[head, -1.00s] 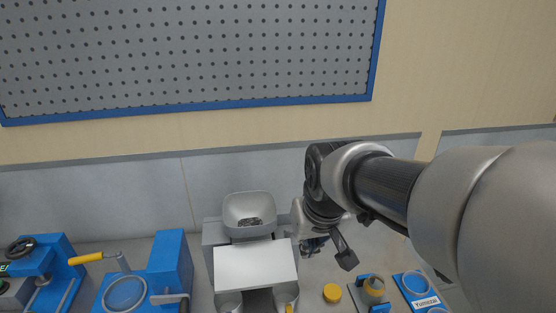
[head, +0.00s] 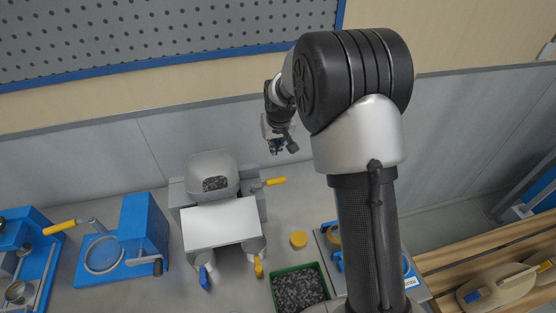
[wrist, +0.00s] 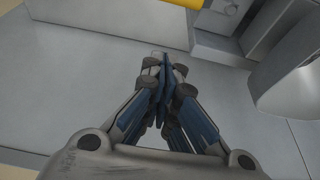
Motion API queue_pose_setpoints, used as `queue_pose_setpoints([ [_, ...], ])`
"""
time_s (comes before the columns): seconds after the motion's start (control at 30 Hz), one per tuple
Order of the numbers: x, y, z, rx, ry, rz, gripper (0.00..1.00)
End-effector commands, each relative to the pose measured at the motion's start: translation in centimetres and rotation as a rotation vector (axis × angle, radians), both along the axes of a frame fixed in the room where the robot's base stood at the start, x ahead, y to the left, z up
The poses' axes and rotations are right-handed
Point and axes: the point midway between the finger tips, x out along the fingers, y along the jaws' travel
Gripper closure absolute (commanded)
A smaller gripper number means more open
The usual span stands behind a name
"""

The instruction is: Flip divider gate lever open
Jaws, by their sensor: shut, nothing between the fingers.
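A lever with a yellow handle (head: 272,182) sticks out to the right from the side of the grey hopper machine (head: 212,222). I take it for the divider gate lever. My gripper (head: 277,150) is above and behind this lever, apart from it. In the wrist view my gripper's fingers (wrist: 163,65) are closed together and empty over bare grey surface. A yellow handle (wrist: 180,3) shows at the top edge of the wrist view, beyond the fingertips. Most of the lever is cut off there.
The hopper bowl (head: 212,172) holds dark pellets. Cups with a blue scoop (head: 204,278) and a yellow one (head: 258,268) stand in front. A green tray (head: 299,288) of dark granules and a yellow lid (head: 298,239) lie to the right. A blue crank machine (head: 128,240) stands left.

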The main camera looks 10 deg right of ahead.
Motion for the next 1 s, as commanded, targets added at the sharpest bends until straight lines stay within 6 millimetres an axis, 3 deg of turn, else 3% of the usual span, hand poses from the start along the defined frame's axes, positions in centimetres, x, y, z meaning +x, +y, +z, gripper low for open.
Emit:
queue_pose_setpoints([
  [0.37, 0.1, 0.0, -0.5, 0.000, 0.001, 0.000, 1.00],
  [0.57, 1.0, 0.0, -3.4, 0.000, 0.004, 0.000, 1.00],
  [0.87, 3.2, 0.0, -9.5, 0.000, 0.003, 0.000, 1.00],
  [1.0, 1.4, 0.0, -9.3, 0.000, 0.001, 0.000, 1.00],
])
